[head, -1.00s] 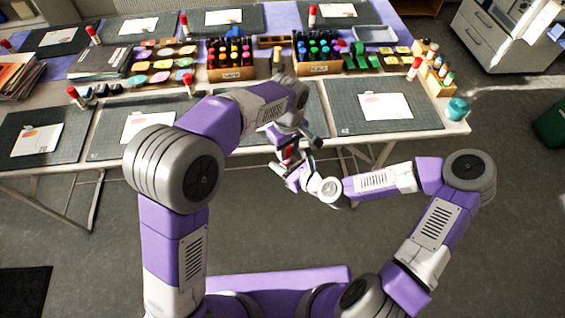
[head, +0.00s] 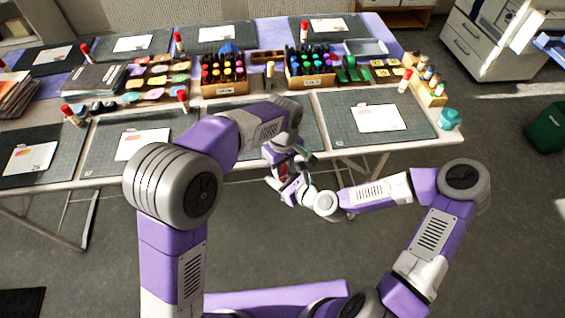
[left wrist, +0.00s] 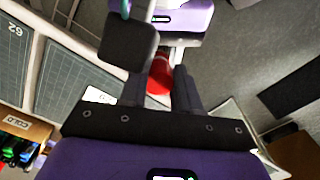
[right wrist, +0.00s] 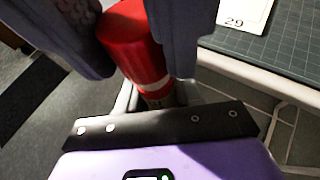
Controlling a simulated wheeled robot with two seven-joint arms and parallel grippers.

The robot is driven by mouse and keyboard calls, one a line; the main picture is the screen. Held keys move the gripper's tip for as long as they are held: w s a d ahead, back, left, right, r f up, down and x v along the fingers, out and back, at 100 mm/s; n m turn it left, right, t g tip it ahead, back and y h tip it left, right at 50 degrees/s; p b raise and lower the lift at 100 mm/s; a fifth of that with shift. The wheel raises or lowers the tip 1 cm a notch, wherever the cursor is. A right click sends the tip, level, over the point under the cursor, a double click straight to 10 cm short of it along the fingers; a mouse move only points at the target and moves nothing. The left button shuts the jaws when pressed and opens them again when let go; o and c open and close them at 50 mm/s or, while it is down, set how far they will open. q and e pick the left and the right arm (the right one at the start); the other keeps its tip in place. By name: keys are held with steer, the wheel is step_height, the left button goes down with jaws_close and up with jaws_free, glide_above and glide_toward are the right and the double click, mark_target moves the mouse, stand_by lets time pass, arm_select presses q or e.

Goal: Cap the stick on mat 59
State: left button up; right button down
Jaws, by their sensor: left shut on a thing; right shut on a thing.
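My left gripper (head: 283,152) and right gripper (head: 290,182) meet in front of the table's near edge, over the floor. In the right wrist view a red cap (right wrist: 131,38) is between the left gripper's large grey fingers. The stick's body (right wrist: 160,97), below a white band, is between my right gripper's own fingers. Cap and stick are in line and appear to touch; I cannot tell if the cap is fully seated. The left wrist view shows red (left wrist: 159,76) between the left fingers. A near mat (head: 140,168) has a card; its number is too small to read.
The table holds several dark mats with cards. Red-capped sticks (head: 183,100) stand among them. Marker boxes (head: 222,88) and a wooden rack (head: 428,92) are at the middle and right. A teal pot (head: 449,119) sits at the right corner. Floor before the table is free.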

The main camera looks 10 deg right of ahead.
arm_select(q)
steer(key=shift+f, duration=0.7)
stand_by(0.5)
steer(key=o, duration=1.1)
steer(key=shift+c, duration=0.2)
step_height(320, 180, up, 12)
